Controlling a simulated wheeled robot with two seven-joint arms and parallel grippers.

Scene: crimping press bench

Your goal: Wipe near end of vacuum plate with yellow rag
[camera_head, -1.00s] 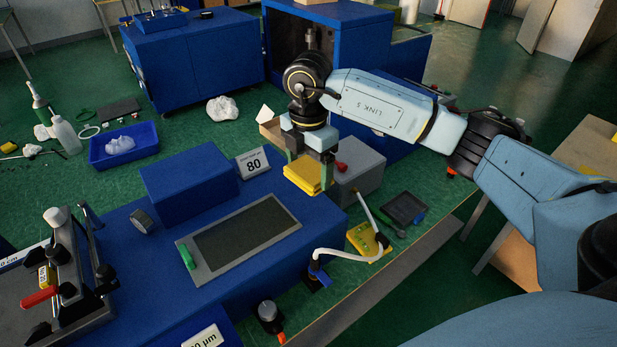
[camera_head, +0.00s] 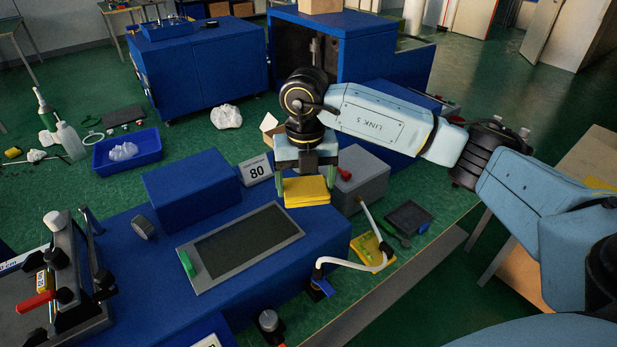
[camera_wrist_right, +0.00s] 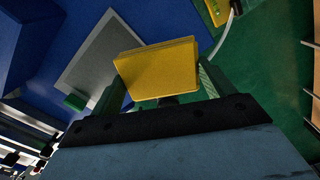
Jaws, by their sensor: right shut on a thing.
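The yellow rag (camera_head: 307,191) is a folded pad between the green fingers of my right gripper (camera_head: 305,182), which is shut on it. It also shows in the right wrist view (camera_wrist_right: 158,68), held between both fingers (camera_wrist_right: 160,88). The vacuum plate (camera_head: 242,248) is a grey framed plate with a dark centre, set on the blue bench top. A green piece sits at its left edge. The rag is to the right of and above the plate's far right corner in the head view, apart from the plate. My left gripper is not in view.
A blue block (camera_head: 191,188) stands behind the plate, beside a white "80" card (camera_head: 256,170). A grey box (camera_head: 361,180) with a red knob is right of the rag. A white hose (camera_head: 350,263) curves at the right. A press with a red handle (camera_head: 36,301) is at left.

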